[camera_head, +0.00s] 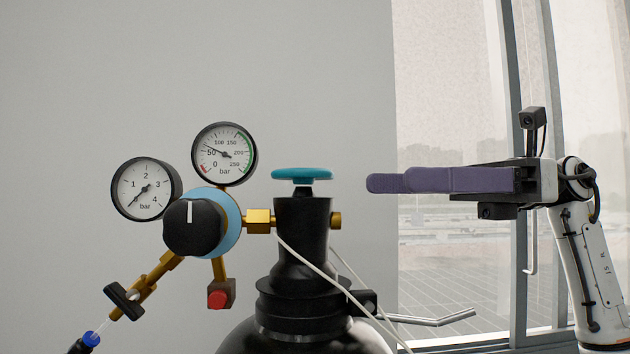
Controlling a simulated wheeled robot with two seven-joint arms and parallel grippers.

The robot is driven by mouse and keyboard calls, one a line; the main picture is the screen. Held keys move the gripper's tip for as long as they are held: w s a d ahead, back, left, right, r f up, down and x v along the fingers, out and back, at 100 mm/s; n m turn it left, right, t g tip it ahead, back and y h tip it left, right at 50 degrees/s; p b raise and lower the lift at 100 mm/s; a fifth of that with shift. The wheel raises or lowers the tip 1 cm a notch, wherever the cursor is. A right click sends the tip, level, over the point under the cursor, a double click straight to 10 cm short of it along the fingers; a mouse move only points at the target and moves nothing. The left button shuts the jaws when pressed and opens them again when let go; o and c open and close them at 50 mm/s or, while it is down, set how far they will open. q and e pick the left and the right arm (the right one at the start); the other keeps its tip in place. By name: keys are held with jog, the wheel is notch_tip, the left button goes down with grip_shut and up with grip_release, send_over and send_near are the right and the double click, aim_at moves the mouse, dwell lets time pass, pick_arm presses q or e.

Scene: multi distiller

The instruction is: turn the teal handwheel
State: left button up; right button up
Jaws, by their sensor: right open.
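The teal handwheel (302,174) is a flat round knob on top of a black cylinder valve (302,235), seen nearly edge-on in the head view. My right gripper (372,183) comes in from the right, level with the handwheel and pointing left at it. Its purple-grey fingers overlap in this side view, so the gap between them is hidden. The jaws are open and empty, and the fingertips are a short way right of the wheel, apart from it. My left gripper is not in view.
Left of the valve is a regulator with a black knob (194,227) and two gauges, one upper (224,152) and one lower (146,189). A brass fitting (259,221) joins it to the valve. White cords hang below the valve. A window (455,120) is behind. Above the handwheel is clear.

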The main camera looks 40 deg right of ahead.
aim_at(339, 213)
jog(key=p+x, duration=0.1)
jog(key=x, duration=0.7)
jog(key=shift+a, duration=0.3)
jog(key=shift+w+a, duration=0.15)
jog(key=shift+a, duration=0.2)
jog(key=shift+c, duration=0.2)
